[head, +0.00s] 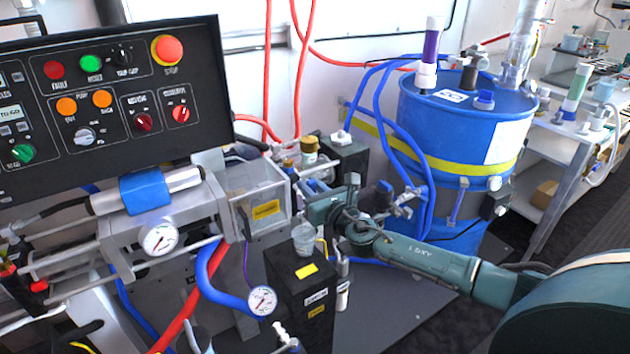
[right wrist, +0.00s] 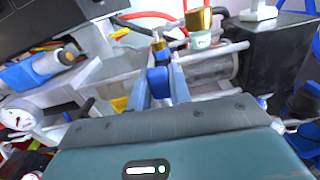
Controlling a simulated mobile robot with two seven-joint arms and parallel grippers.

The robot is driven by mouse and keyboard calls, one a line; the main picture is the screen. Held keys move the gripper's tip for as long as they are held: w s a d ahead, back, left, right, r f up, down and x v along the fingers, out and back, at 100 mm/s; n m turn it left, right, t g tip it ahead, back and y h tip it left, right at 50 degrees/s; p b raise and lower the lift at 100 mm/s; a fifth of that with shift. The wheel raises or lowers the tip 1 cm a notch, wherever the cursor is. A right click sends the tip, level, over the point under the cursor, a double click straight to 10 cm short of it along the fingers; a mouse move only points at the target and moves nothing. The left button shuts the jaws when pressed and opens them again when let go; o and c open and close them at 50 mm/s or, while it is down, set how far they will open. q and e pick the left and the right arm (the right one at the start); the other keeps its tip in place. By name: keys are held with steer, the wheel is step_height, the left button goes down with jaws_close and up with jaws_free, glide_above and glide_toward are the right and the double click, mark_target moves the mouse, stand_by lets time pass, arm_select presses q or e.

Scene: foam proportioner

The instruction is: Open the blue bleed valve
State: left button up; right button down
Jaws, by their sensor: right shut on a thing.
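The blue bleed valve shows in the right wrist view as a small blue handle (right wrist: 158,82) below a brass fitting (right wrist: 160,47). My right gripper (right wrist: 160,80) has one finger on each side of the blue handle and is shut on it. In the head view my right gripper (head: 304,188) reaches in from the right to the pipework beside the clear box; the handle is mostly hidden there. How far the valve is turned cannot be told. My left gripper is not in view.
A clear box (head: 262,190) with a yellow label stands left of my right gripper. A black block (head: 300,290) with a clear cup on top stands below it. A control panel (head: 110,95) is at left. A blue drum (head: 465,120) with hoses stands behind my right arm.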

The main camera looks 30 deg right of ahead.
steer(key=shift+a+n, duration=0.25)
steer(key=shift+n, duration=0.25)
steer(key=c, duration=1.3)
jaws_free()
steer(key=shift+s, duration=0.1)
steer(key=shift+s+d+b, duration=0.1)
steer(key=shift+s+d, duration=0.1)
steer(key=shift+s, duration=1.95)
steer(key=shift+s+d+b, duration=0.15)
steer(key=shift+s, duration=2.05)
steer(key=shift+s+d+b, duration=0.1)
steer(key=shift+s+d, duration=0.1)
steer(key=shift+s, duration=1.95)
